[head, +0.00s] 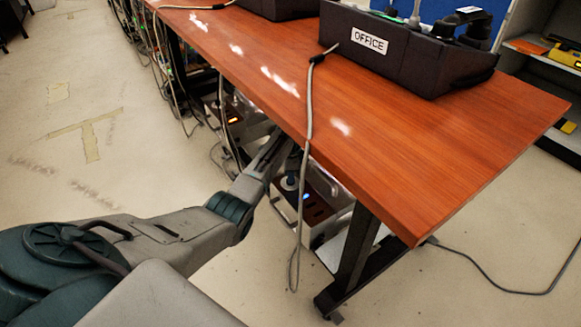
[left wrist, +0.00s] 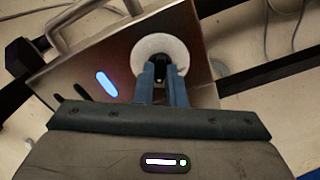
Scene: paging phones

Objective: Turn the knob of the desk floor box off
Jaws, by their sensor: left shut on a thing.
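The desk floor box (head: 322,211) stands on the floor under the wooden desk, with a blue light lit on its top. In the left wrist view the box (left wrist: 112,62) shows its metal top, a lit blue indicator and a dark slot beside it. The knob (left wrist: 158,60) is dark and sits on a round white disc. My left gripper (left wrist: 160,82) is shut on the knob, its two blue-grey fingers on either side of it. In the head view my left arm reaches under the desk edge, and the gripper is partly hidden there. My right gripper is in neither view.
The wooden desk (head: 330,125) overhangs the box, and a dark OFFICE unit (head: 400,60) stands on it. A grey cable (head: 306,150) hangs over the desk edge beside my arm. A dark desk leg (head: 357,255) stands right of the box. Another box with an orange light (head: 232,120) is farther back.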

